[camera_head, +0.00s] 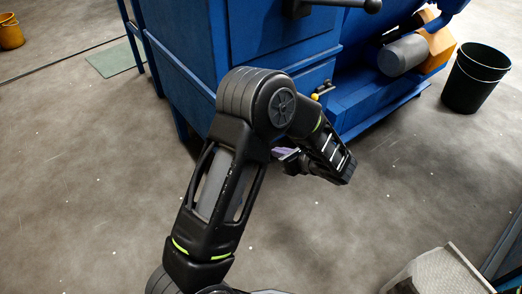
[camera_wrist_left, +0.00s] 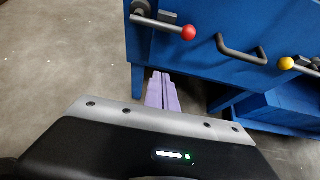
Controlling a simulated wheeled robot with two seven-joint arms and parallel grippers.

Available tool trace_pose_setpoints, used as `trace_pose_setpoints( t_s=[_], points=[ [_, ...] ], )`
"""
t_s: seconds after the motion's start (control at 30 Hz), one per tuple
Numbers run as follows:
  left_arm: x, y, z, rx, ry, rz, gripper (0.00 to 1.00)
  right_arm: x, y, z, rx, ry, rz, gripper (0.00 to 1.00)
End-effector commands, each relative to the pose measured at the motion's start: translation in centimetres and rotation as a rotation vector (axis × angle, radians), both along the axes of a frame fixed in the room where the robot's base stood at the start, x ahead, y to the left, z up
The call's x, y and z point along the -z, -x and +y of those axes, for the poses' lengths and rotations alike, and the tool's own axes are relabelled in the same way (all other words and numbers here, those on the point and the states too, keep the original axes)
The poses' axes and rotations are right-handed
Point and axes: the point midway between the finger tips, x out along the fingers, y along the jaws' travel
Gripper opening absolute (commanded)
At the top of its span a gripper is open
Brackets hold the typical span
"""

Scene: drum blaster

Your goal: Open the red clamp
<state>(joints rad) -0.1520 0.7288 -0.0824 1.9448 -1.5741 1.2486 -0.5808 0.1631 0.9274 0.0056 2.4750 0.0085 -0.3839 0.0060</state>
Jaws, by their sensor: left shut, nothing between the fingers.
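The red clamp (camera_wrist_left: 162,25) is a metal lever with a red ball knob on the blue cabinet's face, in the upper middle of the left wrist view. In the head view I cannot see it; my left arm covers that part of the cabinet. My left gripper (camera_wrist_left: 162,80) has purple fingers, which lie side by side, shut and empty. In the left wrist view they appear below the red knob, apart from it. In the head view only a bit of purple finger (camera_head: 286,153) shows beside my arm. My right gripper is in neither view.
The blue cabinet (camera_head: 183,35) fills the top middle. A yellow-knobbed lever (camera_wrist_left: 288,63) and a dark handle (camera_wrist_left: 240,50) sit right of the clamp. A black bucket (camera_head: 475,80) stands right; a yellow bucket (camera_head: 11,32) is far left. Grey floor (camera_head: 90,170) is open at left.

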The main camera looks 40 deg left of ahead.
Motion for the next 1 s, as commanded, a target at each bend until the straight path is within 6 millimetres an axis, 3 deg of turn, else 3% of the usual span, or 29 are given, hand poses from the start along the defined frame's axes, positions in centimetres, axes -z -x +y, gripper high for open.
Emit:
trace_pose_setpoints(
  t_s=[0.17,0.57,0.77,1.0],
  points=[
    [-0.9,-0.7,0.3,0.015,-0.040,-0.013,0.00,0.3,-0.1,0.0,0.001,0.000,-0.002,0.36],
    [-0.3,-0.8,1.0,0.010,-0.035,-0.011,0.00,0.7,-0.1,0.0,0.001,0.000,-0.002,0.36],
    [1.2,-1.3,3.0,0.009,-0.036,-0.010,0.00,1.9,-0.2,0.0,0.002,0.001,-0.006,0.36],
    [3.8,-2.5,7.0,0.008,-0.034,-0.010,0.00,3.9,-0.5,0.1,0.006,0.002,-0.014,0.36]
  ],
)
